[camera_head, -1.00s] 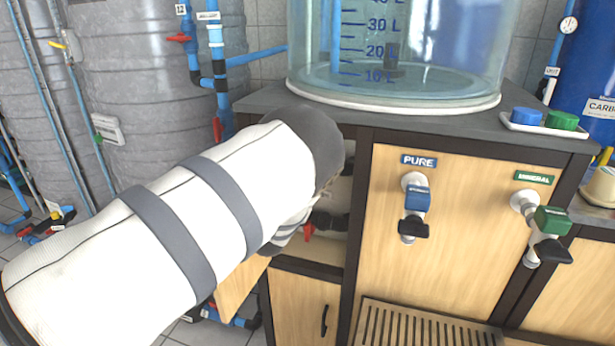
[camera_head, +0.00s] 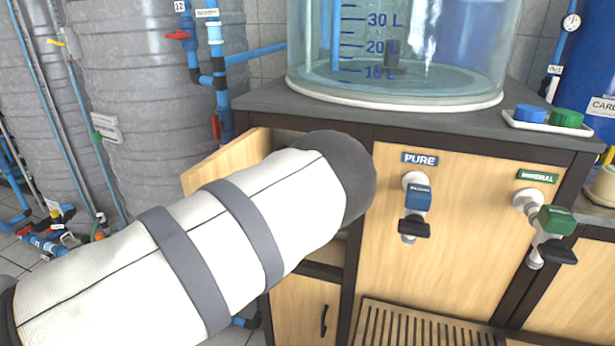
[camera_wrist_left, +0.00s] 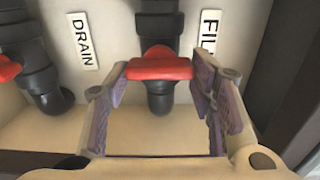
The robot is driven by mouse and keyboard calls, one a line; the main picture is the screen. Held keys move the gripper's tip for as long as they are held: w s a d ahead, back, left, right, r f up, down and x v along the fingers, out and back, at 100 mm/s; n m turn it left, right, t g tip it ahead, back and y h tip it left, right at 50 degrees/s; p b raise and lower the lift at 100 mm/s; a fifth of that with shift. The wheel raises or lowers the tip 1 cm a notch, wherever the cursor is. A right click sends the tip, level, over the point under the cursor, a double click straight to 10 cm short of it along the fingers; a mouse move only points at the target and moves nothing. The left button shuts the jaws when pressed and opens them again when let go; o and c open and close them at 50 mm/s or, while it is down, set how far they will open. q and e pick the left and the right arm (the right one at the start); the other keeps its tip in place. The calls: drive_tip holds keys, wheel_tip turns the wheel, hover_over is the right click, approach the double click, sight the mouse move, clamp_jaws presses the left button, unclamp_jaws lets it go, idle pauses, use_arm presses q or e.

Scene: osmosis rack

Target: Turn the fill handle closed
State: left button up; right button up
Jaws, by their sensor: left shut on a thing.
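The red fill handle (camera_wrist_left: 160,68) lies crosswise on a dark valve in the left wrist view, next to the "FILL" label (camera_wrist_left: 210,32). My left gripper (camera_wrist_left: 159,76) is shut on this handle, with a purple-padded finger at each end of it. In the head view my left arm reaches into the open cabinet bay, and its sleeve hides the gripper and the handle. My right gripper is not in view.
A second red handle (camera_wrist_left: 8,69) sits left of the "DRAIN" label (camera_wrist_left: 84,41). A dark cabinet post (camera_wrist_left: 297,85) stands close at right. The open wooden door (camera_head: 215,172) is behind my arm. A clear tank (camera_head: 400,70) stands on the counter.

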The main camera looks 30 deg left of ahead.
use_arm(q)
drive_tip(key=shift+a, duration=0.1)
drive_tip(key=o, duration=1.2)
drive_tip(key=shift+c, duration=0.2)
drive_tip(key=shift+s, duration=0.1)
drive_tip(key=v, duration=1.2)
